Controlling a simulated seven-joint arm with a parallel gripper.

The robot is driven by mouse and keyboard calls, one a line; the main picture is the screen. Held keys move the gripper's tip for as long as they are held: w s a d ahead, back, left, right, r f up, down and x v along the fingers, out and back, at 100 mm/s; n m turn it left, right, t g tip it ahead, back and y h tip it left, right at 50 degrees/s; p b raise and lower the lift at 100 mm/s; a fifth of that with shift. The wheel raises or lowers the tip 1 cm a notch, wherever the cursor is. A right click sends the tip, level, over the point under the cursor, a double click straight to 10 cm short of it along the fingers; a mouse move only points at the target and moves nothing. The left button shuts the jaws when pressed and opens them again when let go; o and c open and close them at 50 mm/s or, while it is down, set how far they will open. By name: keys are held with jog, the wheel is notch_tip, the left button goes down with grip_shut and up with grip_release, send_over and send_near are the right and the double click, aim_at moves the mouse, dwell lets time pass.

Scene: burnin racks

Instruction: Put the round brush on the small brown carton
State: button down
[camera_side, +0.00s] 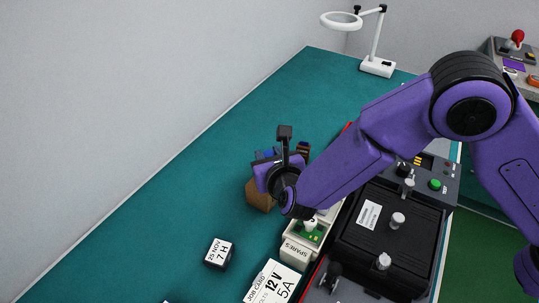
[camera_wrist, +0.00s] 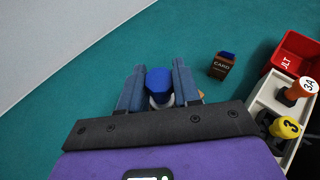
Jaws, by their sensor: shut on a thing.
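My gripper (camera_wrist: 158,78) is shut on the round brush (camera_wrist: 158,80), whose blue round top shows between the two fingers in the wrist view. In the side view, my gripper (camera_side: 266,162) is over the small brown carton (camera_side: 258,197), and a bit of blue shows at the fingers. The carton stands on the teal bench and is partly covered by my gripper and wrist. In the wrist view only a sliver of tan shows beside the right finger. The brush's lower part is hidden, so I cannot tell whether it touches the carton.
A dark brown card box (camera_wrist: 221,67) stands close by on the right. A cream spares tray (camera_side: 294,253), a red bin (camera_wrist: 291,56) and a black case (camera_side: 365,245) lie further right. A dated block (camera_side: 219,254) sits nearer the front. The bench on the left is clear.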

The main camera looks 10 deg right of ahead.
jog(key=c, duration=0.8)
grip_release()
jog(key=shift+f, duration=0.1)
jog(key=shift+s+r, duration=0.25)
jog(key=shift+s, duration=0.05)
jog(key=v, duration=1.1)
jog(key=shift+s, duration=0.2)
